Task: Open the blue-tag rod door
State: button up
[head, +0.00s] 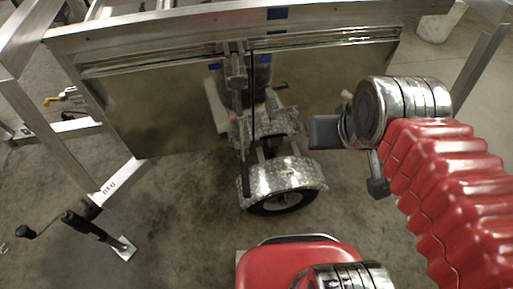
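A wide, shiny metal door panel (150,105) hangs below a thick aluminium top rail (130,30) across the upper picture. A blue tag (277,13) is on the rail, and smaller blue patches (265,59) show just below it near the panel's middle. A thin dark upright rod (253,100) runs down beside a metal latch-like bracket (236,68). I cannot tell exactly how the rod joins the panel. My gripper (351,160) is open and empty, its two dark fingers apart, right of the rod and not touching the panel.
A wheel under a diamond-plate fender (283,174) stands below the middle. A trailer frame with a jack foot (124,248) is at the left. Aluminium posts (480,65) rise at the right.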

aim_at(189, 105)
jog(key=z, duration=1.85)
jog(key=k, duration=1.1)
jog(key=u, duration=1.65)
